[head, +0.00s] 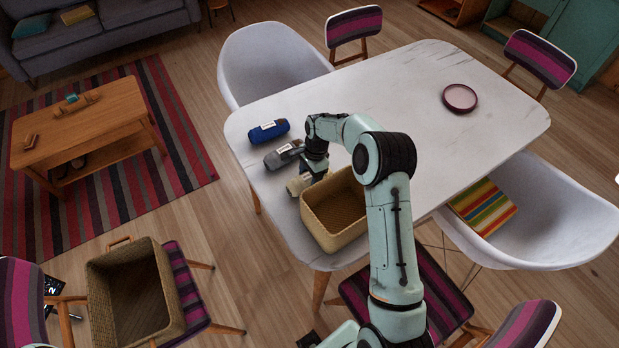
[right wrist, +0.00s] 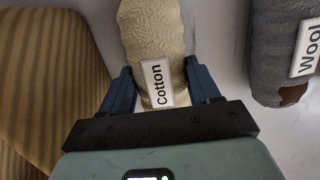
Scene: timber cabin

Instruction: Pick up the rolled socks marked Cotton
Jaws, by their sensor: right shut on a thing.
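The cream rolled socks (right wrist: 152,35) carry a white label reading Cotton in the right wrist view. My right gripper (right wrist: 161,82) is shut on them, one blue finger on each side. In the head view the cream socks (head: 294,187) show at the near left part of the white table, partly covered by my right gripper (head: 311,178). I cannot tell whether they touch the tabletop. My left gripper is not in view.
Grey rolled socks marked Wool (right wrist: 282,45) lie beside the cream ones, with a blue roll (head: 268,131) beyond. A wicker basket (head: 335,245) stands close to the right on the table (head: 400,90). A burgundy-rimmed dish (head: 459,97) is farther back. Chairs surround the table.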

